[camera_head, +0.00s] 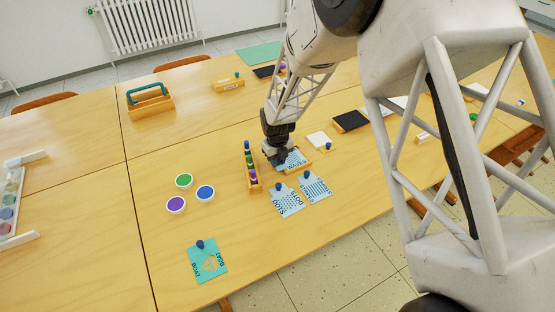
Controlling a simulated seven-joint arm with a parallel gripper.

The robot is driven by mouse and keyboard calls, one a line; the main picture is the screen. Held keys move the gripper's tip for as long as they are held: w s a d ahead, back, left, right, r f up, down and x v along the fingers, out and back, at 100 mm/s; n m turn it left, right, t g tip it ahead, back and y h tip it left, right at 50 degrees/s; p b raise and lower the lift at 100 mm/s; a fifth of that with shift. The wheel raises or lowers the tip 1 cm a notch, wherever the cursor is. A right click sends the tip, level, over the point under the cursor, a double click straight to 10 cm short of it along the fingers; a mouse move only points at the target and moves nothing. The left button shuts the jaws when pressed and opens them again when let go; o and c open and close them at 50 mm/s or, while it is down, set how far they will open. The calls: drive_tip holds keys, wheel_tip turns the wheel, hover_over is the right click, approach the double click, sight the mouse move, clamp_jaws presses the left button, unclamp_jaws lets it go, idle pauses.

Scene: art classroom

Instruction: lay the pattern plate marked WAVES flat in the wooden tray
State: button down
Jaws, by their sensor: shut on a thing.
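My gripper (277,155) is shut on the light blue plate marked WAVES (293,160), near the middle of the table. The gripper hides the plate's left part. The lettering faces up, and the plate looks close to level. A thin strip of wood that looks like the rim of the wooden tray (309,165) shows at the plate's right edge. The plate and gripper hide most of it. I cannot tell whether the plate rests in the tray or is held above it.
A wooden rack with colored knobs (252,170) stands close left of my gripper. The DOTS plate (284,200) and another patterned plate (316,187) lie in front. Paint pots (184,181) and a teal plate (207,262) are farther left.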

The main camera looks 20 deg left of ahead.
idle(0.4)
drive_tip(key=c, duration=0.9)
unclamp_jaws()
drive_tip(key=shift+o, duration=0.3)
drive_tip(key=shift+o, duration=0.8)
drive_tip(key=shift+r, duration=0.2)
drive_tip(key=shift+r, duration=2.8)
